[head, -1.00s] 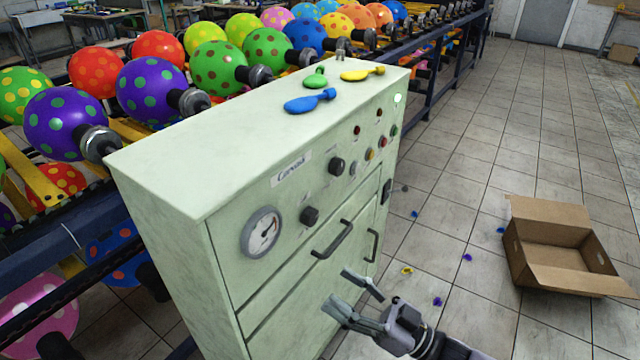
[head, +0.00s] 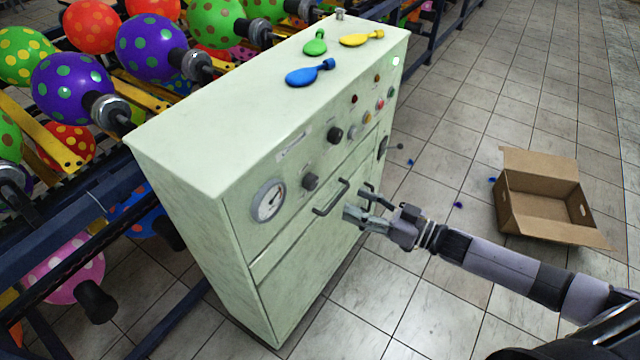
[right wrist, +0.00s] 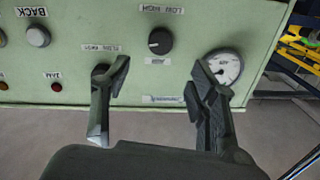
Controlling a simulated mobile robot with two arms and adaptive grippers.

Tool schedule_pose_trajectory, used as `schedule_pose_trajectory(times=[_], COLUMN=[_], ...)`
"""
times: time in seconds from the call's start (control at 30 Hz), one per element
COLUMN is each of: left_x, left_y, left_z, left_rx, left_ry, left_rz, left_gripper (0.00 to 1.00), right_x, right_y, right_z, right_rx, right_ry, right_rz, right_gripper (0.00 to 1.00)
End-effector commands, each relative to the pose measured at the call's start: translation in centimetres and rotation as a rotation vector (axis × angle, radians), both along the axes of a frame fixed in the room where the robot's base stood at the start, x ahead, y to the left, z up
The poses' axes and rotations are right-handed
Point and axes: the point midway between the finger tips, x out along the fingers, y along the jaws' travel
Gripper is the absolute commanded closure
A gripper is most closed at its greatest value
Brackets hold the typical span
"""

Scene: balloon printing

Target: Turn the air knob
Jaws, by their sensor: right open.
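The pale green cabinet (head: 215,210) has two black knobs on its front, the lower one (head: 310,181) nearer the round gauge (head: 268,200) and the upper one (head: 335,134). My right gripper (head: 355,203) is open and empty in front of the cabinet's handles, below the knobs in the head view. In the right wrist view, which looks upside down, one knob (right wrist: 160,40) lies between the spread fingers, beyond them. The other knob (right wrist: 100,71) is partly hidden by the left finger. My left gripper is out of view.
Blue (head: 310,73), green (head: 315,44) and yellow (head: 361,38) flat balloons lie on the cabinet top. An open cardboard box (head: 545,205) stands on the floor at right. A rack with several printed balloons (head: 150,47) is behind the cabinet. Buttons sit beside the knobs.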

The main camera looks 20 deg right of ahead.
Motion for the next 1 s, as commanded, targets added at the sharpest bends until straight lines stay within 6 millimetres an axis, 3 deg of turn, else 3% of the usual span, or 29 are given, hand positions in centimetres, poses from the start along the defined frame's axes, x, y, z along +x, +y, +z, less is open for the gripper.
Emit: schedule_pose_trajectory(times=[0.3,0.5,1.0], left_x=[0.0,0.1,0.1], left_y=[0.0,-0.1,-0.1], left_z=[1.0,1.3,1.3], left_rx=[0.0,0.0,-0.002], left_ry=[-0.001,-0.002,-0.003], left_rz=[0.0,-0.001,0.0], left_gripper=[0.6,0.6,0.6], right_x=[5.1,7.3,8.1], right_y=[4.5,6.5,7.2], right_z=[0.3,0.1,0.0], right_rx=[0.003,0.001,0.0], right_ry=[-0.004,0.0,0.0], right_rz=[-0.001,0.0,0.0], right_gripper=[0.46,0.46,0.49])
